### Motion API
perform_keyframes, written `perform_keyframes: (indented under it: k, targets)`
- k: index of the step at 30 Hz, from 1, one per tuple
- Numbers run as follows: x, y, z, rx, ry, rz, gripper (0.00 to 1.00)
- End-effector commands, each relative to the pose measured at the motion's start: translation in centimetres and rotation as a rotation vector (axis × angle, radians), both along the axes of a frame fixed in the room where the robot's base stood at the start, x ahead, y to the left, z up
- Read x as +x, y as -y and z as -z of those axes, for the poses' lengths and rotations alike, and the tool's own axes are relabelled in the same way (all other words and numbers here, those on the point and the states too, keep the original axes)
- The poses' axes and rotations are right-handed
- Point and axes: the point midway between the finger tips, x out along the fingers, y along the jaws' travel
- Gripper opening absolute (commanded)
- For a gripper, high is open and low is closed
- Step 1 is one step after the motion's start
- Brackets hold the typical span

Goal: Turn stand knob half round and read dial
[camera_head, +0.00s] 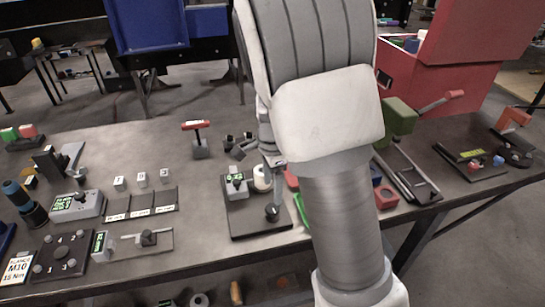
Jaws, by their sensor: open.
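A dark stand plate (248,226) lies near the front edge of the table, left of my arm. It carries a grey box with a small green-lit dial (236,179), too small to read. A dark round knob (272,211) sits at its front right, and a white cylinder (261,180) stands behind the knob. My gripper (274,160) is partly hidden behind my arm, above and beyond the white cylinder. Its jaws are open and look empty. I cannot tell whether they touch the stand. The knob is clear of the jaws.
A red-handled tool (196,138) stands behind the stand. Left are a grey meter box (77,205), labelled slots (141,204) and a bolt plate (62,257). Right of my arm are a rail fixture (408,175) and a large red box (450,85). Bare table lies between the slots and the stand.

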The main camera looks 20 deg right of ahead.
Motion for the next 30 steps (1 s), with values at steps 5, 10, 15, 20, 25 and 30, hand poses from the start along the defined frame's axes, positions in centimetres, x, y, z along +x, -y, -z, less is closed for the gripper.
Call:
perform_keyframes:
  k: [5, 10, 15, 20, 25, 30]
  targets:
    - [0.1, 0.0, -4.7, 0.001, 0.006, -0.001, 0.8]
    - [0.1, 0.0, -7.9, 0.0, 0.004, 0.0, 0.8]
    - [0.0, 0.0, -9.7, 0.0, 0.002, 0.0, 0.8]
    - [0.0, 0.0, -10.2, 0.0, 0.0, 0.0, 0.8]
    - [0.0, 0.0, -10.2, 0.0, 0.0, 0.0, 0.8]
    - [0.0, 0.0, -10.2, 0.0, 0.0, 0.0, 0.8]
